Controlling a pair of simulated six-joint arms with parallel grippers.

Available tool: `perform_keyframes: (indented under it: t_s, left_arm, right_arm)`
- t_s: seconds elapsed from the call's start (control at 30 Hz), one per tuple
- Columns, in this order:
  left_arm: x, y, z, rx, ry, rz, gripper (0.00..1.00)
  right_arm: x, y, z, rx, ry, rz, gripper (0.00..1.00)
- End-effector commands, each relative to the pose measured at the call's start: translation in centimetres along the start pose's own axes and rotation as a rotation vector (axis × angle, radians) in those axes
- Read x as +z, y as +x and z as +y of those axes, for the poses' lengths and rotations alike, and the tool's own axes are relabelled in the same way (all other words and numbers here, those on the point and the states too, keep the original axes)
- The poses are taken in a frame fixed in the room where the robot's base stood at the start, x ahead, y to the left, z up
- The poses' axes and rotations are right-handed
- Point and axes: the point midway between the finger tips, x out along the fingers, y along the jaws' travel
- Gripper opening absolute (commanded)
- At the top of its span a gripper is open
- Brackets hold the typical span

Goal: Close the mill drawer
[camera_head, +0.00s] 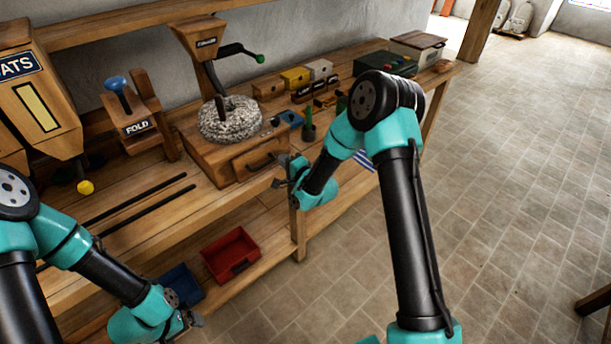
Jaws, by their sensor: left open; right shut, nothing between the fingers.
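The mill has a wooden base (205,160), a round grey stone (230,122), a hopper (199,40) above it and a crank with a green knob (260,58). Its wooden drawer (248,163) has a dark handle (262,162) on its front, at the bench's front edge. How far the drawer stands out of the base is hard to tell. My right gripper (285,172) is shut and empty, close by the right end of the drawer front; contact cannot be made out. My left gripper (197,319) is open, low in front of the bench, away from the mill.
Two dark rails (135,205) lie on the bench left of the mill, below the FOLD stand (136,126) and oats bin (40,95). Red (231,255) and blue (182,286) trays sit on the lower shelf.

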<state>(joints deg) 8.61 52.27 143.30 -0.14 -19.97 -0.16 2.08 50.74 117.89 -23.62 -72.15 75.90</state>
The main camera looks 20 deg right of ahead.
Motion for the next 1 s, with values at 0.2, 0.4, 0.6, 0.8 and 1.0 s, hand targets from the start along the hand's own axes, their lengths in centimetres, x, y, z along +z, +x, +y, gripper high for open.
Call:
perform_keyframes:
  t_s: [0.2,0.4,0.6,0.8,1.0]
  left_arm:
    - [0.0,0.0,0.0,0.0,0.0,0.0,1.0]
    - [0.0,0.0,0.0,0.0,0.0,0.0,1.0]
    - [0.0,0.0,0.0,0.0,0.0,0.0,1.0]
    - [0.0,0.0,0.0,0.0,0.0,0.0,1.0]
    - [0.0,0.0,0.0,0.0,0.0,0.0,1.0]
  right_arm:
    - [0.3,-4.2,0.1,0.004,0.002,-0.005,0.0]
    - [0.3,-8.0,0.1,0.004,0.001,-0.005,0.0]
    - [0.3,-10.5,0.1,0.003,0.0,-0.005,0.0]
    - [0.4,-11.2,0.0,0.001,0.0,-0.007,0.0]
    - [0.4,-11.1,0.0,0.002,0.0,-0.007,0.0]
